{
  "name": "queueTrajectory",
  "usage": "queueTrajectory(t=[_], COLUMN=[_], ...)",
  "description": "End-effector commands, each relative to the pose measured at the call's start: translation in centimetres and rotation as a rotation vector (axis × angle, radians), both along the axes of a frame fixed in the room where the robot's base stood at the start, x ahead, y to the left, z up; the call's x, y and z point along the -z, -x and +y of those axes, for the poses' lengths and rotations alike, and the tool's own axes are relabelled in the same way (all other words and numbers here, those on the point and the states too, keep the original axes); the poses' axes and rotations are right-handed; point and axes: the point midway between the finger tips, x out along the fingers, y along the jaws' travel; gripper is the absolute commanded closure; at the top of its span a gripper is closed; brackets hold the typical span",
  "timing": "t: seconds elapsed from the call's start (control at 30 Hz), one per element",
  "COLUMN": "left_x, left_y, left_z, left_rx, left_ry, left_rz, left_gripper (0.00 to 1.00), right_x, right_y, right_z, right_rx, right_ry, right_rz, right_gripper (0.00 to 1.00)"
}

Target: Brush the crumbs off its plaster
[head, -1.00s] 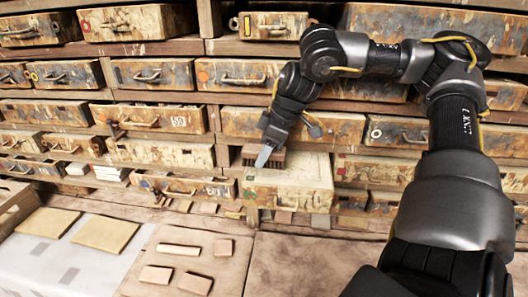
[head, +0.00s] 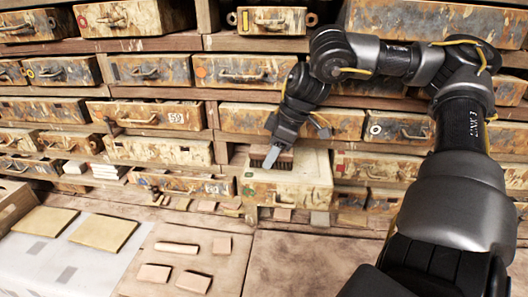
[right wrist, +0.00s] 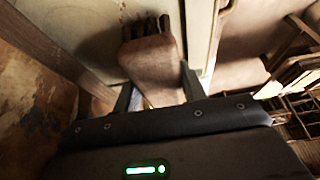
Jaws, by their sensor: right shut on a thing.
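A drawer-like box (head: 290,189) with a stained front juts out from the shelf wall in the head view. Its pale flat top, the plaster (head: 312,168), faces up. My right gripper (head: 268,155) is shut on a brush (head: 285,157) with a brown back and dark bristles. The brush is over the back left part of the plaster, bristles down; I cannot tell if they touch it. In the right wrist view the brush (right wrist: 153,62) sits between the fingers, with the pale plaster (right wrist: 196,30) beyond. I cannot make out crumbs. My left gripper is not in view.
Shelves of stained drawers (head: 160,115) fill the back and both sides of the box. On the wooden bench below lie several small tan tiles (head: 155,273). Two larger tan slabs (head: 104,231) lie on a grey cloth at left. The bench front right of the tiles is clear.

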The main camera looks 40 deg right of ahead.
Motion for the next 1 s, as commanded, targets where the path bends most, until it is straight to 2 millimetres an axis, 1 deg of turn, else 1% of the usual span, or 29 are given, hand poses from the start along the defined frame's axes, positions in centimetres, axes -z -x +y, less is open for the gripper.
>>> queueTrajectory(t=[0.1, 0.37, 0.73, 1.0], left_x=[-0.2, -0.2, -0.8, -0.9], left_y=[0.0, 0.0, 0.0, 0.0], left_z=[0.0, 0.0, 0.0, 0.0], left_rx=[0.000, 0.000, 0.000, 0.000], left_ry=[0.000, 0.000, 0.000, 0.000], left_rz=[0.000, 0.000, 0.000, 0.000], left_gripper=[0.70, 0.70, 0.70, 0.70], right_x=[-0.2, -0.1, 0.1, 0.2], right_y=[0.6, 0.9, 3.0, 3.3], right_z=[-0.5, -0.7, -2.4, -2.7], right_rx=[0.001, 0.000, 0.001, 0.000], right_ry=[-0.002, 0.000, -0.001, -0.001], right_rz=[-0.001, -0.002, -0.002, -0.001], right_gripper=[0.77, 0.77, 0.77, 0.77])
